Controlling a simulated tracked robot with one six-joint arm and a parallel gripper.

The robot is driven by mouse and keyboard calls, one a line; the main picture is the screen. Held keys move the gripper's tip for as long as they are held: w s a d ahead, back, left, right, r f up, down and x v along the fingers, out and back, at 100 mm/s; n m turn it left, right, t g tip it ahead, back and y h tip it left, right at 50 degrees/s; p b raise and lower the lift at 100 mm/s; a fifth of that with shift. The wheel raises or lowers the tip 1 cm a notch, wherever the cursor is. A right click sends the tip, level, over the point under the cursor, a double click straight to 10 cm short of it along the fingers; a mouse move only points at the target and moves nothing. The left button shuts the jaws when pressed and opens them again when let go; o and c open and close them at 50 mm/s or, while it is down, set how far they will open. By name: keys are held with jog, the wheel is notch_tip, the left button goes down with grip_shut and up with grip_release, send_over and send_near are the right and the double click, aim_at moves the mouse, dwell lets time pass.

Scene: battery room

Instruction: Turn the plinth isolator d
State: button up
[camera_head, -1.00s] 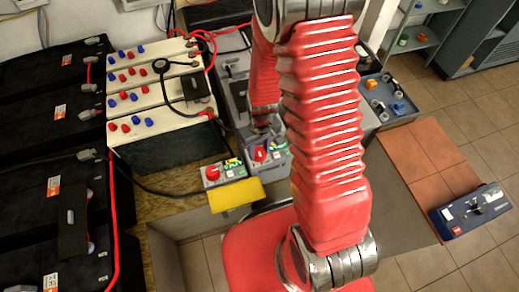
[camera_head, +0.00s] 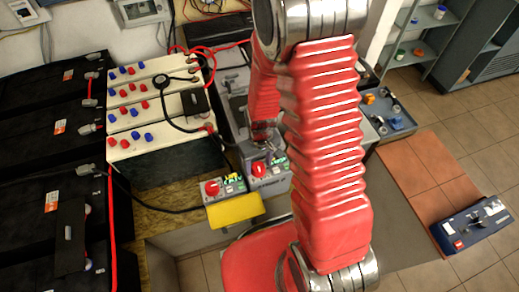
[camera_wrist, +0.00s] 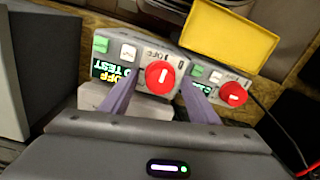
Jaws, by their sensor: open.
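Two grey isolator boxes with red rotary knobs stand side by side; I cannot read which is d. In the head view one red knob (camera_head: 258,170) is on the right box (camera_head: 265,186), just in front of my gripper (camera_head: 262,138), which my arm partly hides. The other red knob (camera_head: 212,188) is on the left box. In the wrist view my gripper (camera_wrist: 160,84) is open, its two purple fingers apart. One red knob (camera_wrist: 160,77) shows between the fingertips, with a white mark on it; contact cannot be told. The other knob (camera_wrist: 233,94) lies right of the fingers.
A yellow plate (camera_head: 235,210) is in front of the left box. White battery units (camera_head: 160,140) with red and blue terminals stand to the left, with black and red cables near. Black batteries (camera_head: 45,135) fill the far left. A blue case (camera_head: 472,224) lies at right.

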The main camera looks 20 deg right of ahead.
notch_tip(320, 180, up, 13)
jog(key=shift+d, duration=0.2)
dwell(0.6)
dwell(0.5)
notch_tip(320, 180, up, 24)
jog(key=f+m+t, duration=0.1)
jog(key=m+t, duration=0.1)
jog(key=t, duration=0.4)
send_over(260, 167)
jog(key=s, duration=1.1)
jog(key=shift+w+a+r, duration=0.1)
jog(key=shift+a+r, duration=0.1)
jog(key=shift+r, duration=0.05)
dwell(1.5)
